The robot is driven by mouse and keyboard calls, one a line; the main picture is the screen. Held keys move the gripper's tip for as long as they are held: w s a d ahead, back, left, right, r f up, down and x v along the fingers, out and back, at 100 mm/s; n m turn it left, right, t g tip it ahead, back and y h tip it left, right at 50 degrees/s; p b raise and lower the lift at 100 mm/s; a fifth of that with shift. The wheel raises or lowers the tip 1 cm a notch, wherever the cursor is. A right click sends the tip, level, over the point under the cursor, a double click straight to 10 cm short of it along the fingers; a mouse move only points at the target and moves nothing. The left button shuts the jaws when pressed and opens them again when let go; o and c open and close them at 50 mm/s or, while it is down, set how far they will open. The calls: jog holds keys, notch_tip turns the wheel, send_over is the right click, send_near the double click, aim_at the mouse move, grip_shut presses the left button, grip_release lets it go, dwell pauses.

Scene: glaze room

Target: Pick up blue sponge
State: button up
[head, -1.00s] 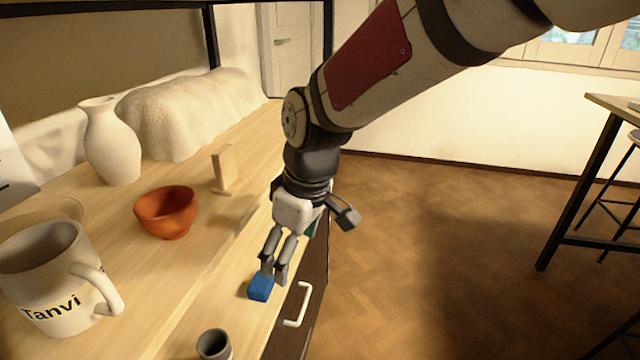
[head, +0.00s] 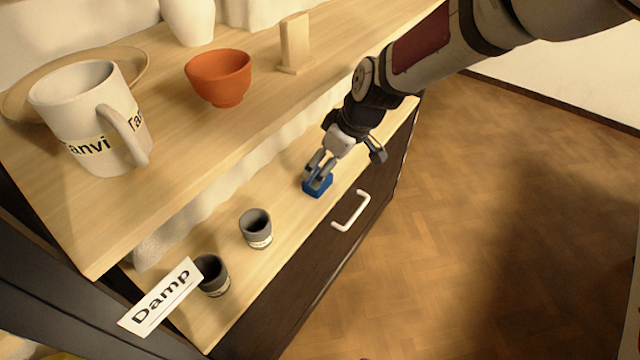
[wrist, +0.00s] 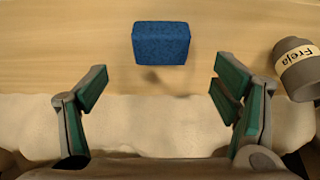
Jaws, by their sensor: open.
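The blue sponge (head: 317,188) is a small block on the lower wooden shelf, near its front edge above a white drawer handle. In the wrist view the sponge (wrist: 161,43) lies at upper centre, lined up with the gap between the fingers but beyond their tips. My gripper (head: 319,174) is open and empty, its fingers pointing down and partly covering the sponge in the head view. The green-padded fingers of my gripper (wrist: 160,82) stand wide apart in the wrist view. Contact with the sponge is not visible.
A grey cup (head: 256,229) stands left of the sponge; the wrist view shows a grey cup (wrist: 297,68) labelled "Freja". Another dark cup (head: 211,275) stands behind a "Damp" sign (head: 160,297). The upper shelf holds a mug (head: 88,120) and an orange bowl (head: 218,78).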

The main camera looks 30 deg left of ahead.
aim_at(314, 175)
jog(key=b+x, duration=0.2)
jog(key=x, duration=0.5)
jog(key=shift+a+b, duration=0.15)
jog(key=shift+b, duration=0.2)
jog(key=c, duration=1.1)
jog(key=shift+r, duration=0.1)
jog(key=shift+r+p, duration=0.6)
jog(key=shift+r, duration=0.25)
jog(key=d+p, duration=0.1)
jog(key=d, duration=0.5)
jog(key=s+d+p, duration=0.1)
jog(key=d, duration=0.5)
jog(key=d+p, duration=0.1)
jog(key=d, duration=0.5)
jog(key=shift+s+f+p, duration=0.15)
jog(key=shift+p, duration=0.2)
